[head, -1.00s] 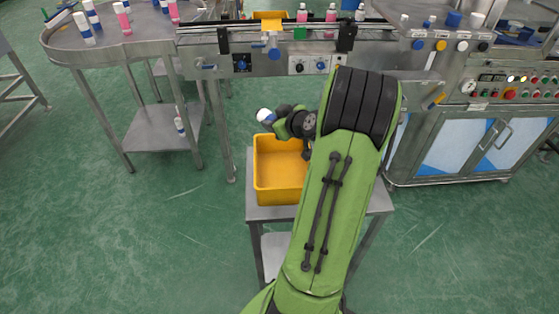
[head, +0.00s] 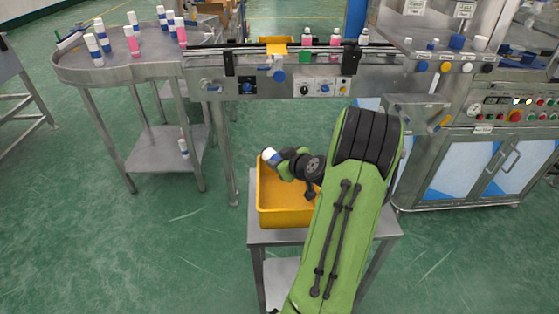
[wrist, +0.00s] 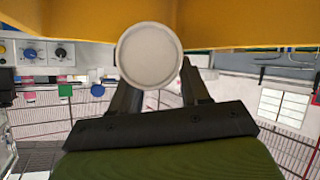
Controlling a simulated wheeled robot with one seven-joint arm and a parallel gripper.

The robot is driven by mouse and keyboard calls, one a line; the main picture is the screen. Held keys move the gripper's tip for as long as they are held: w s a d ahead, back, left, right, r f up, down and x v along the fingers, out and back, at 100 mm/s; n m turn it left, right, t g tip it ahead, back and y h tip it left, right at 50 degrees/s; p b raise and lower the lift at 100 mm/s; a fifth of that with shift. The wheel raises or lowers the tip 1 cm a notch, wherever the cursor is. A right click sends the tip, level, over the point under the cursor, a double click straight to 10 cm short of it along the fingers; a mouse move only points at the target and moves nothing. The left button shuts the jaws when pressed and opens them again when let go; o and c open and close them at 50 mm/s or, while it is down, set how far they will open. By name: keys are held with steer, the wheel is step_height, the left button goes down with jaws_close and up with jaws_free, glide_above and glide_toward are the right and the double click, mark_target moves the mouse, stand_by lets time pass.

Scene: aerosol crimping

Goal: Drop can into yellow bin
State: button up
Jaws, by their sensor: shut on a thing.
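The can, white-ended with some blue on its body, (head: 269,156) is held in my gripper (head: 281,163) near the far left rim of the yellow bin (head: 286,218). In the wrist view, the round white end of the can (wrist: 150,56) faces the camera between the dark fingers of my gripper (wrist: 155,84). The bin's yellow wall (wrist: 235,22) fills the top of that view. My arm covers the bin's right side in the head view. I cannot tell the exact height of the can over the rim.
The bin stands on a small metal table (head: 275,237). A conveyor (head: 300,62) with several bottles runs behind it. A round table (head: 125,68) with several bottles is at the left, and a machine cabinet (head: 475,165) is at the right.

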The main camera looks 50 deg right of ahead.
steer(key=shift+f, duration=0.2)
steer(key=o, duration=1.1)
steer(key=shift+r, duration=0.1)
steer(key=shift+c, duration=0.2)
